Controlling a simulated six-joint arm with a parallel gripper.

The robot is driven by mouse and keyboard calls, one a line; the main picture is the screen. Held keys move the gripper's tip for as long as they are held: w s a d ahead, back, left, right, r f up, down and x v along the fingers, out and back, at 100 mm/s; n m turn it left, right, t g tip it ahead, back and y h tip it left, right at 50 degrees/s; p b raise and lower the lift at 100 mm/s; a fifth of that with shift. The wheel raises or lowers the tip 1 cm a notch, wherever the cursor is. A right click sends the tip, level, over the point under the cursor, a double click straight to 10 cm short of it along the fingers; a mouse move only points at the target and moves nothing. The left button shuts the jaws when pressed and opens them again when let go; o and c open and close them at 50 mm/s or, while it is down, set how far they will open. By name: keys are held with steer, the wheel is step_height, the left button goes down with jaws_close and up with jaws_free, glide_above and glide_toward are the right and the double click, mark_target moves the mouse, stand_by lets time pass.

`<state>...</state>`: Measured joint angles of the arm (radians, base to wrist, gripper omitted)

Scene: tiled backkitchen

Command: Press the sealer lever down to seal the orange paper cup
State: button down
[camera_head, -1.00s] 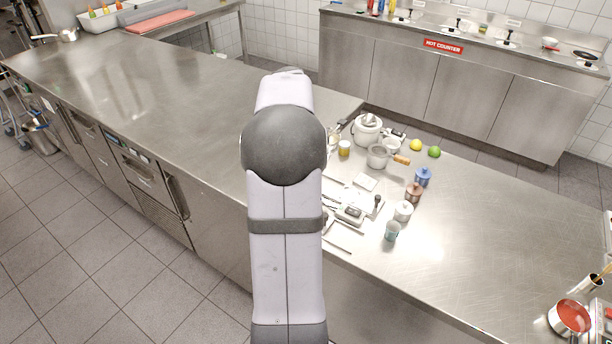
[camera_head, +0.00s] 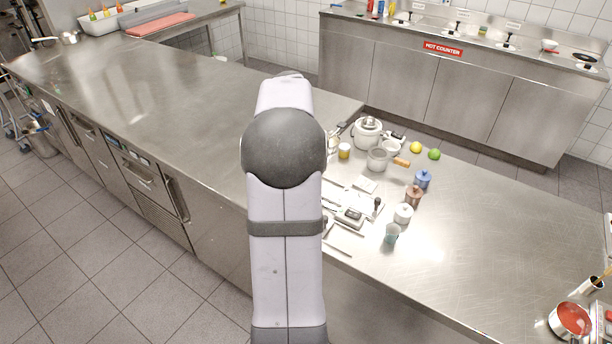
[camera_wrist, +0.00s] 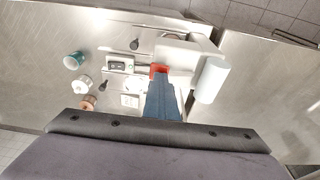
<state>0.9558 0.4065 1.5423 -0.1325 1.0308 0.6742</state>
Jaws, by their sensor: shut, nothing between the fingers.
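In the wrist view, my gripper (camera_wrist: 160,82) shows as a blue-grey tapered shape, shut and empty, reaching over the counter. An orange-red patch (camera_wrist: 159,69) shows right at its tips. It may be part of the orange paper cup; I cannot tell, nor whether the tips touch it. A pale machine, apparently the sealer (camera_wrist: 190,50), stands just beyond and right of the tips, with a white roll (camera_wrist: 212,80) on its right. Its lever is not clearly distinguishable. In the head view my arm hides the gripper, sealer and orange cup.
A small scale-like device (camera_wrist: 120,63) lies left of the tips. A teal cup (camera_head: 392,232), white jar (camera_head: 403,213), brown jar (camera_head: 413,195) and blue jar (camera_head: 423,179) stand right of my arm. A pot (camera_head: 377,160) is behind. The counter's right side is mostly clear.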

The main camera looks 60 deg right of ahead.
steer(key=shift+d+p+v, duration=0.2)
steer(key=shift+p+v, duration=0.55)
steer(key=shift+v, duration=0.2)
steer(key=shift+d+p+v, duration=0.2)
steer(key=shift+p+v, duration=0.55)
steer(key=shift+v, duration=0.15)
steer(key=w+a+f+n+y, duration=0.1)
steer(key=w+a+f+n, duration=0.2)
steer(key=a, duration=0.8)
steer(key=w+a+f+n, duration=0.1)
steer(key=w+a+n, duration=0.3)
steer(key=a, duration=0.7)
steer(key=s+a+f+n, duration=0.1)
steer(key=s+a+n, duration=0.2)
steer(key=a, duration=0.3)
steer(key=s+a+f+n+y, duration=0.1)
steer(key=s+a+f+n, duration=0.1)
steer(key=s+a+n, duration=0.2)
steer(key=s+a+f+n, duration=0.2)
steer(key=s+a+n, duration=0.1)
steer(key=a, duration=0.6)
steer(key=shift+s+a+f+n, duration=0.2)
steer(key=shift+s+n, duration=0.1)
steer(key=shift+n, duration=0.2)
